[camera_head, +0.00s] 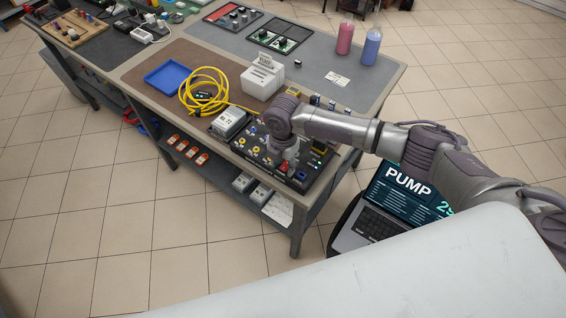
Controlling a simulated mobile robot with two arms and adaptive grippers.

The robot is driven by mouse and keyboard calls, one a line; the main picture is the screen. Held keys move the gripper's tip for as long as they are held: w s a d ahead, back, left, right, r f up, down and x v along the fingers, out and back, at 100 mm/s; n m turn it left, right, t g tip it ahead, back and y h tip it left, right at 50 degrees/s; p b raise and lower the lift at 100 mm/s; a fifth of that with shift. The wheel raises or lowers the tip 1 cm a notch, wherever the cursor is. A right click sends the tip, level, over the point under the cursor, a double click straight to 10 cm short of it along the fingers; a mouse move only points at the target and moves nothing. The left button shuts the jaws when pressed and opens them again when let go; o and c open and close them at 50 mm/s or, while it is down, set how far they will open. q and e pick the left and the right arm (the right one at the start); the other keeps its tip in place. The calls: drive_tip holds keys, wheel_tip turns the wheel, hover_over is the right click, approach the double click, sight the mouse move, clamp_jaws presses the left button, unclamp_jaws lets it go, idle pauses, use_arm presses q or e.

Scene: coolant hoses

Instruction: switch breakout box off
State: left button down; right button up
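A dark panel with rows of coloured sockets and knobs, which looks like the breakout box (242,148), lies at the front right edge of the workbench. My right arm comes in from the right and bends down over this panel. My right gripper (284,165) points down at the panel's front right part, close to a red part there. The wrist and arm hide part of the panel, and the fingers are too small to tell open from shut. I cannot tell whether they touch it. The switch's position cannot be made out. My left gripper is not in view.
On the bench (150,62) are a blue tray (168,75), a coiled yellow cable (203,92), a white printer (262,78), a grey box (229,122) and two bottles, pink (345,38) and blue (372,47). Open tiled floor lies left.

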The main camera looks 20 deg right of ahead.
clamp_jaws()
drive_tip(key=shift+w+d+f+g+y+b, duration=0.1)
drive_tip(key=shift+w+d+g+y+b, duration=0.15)
drive_tip(key=shift+g+y+b, duration=0.5)
drive_tip(key=shift+y, duration=0.25)
drive_tip(key=shift+r, duration=0.25)
drive_tip(key=shift+o, duration=1.1)
unclamp_jaws()
drive_tip(key=shift+r, duration=0.1)
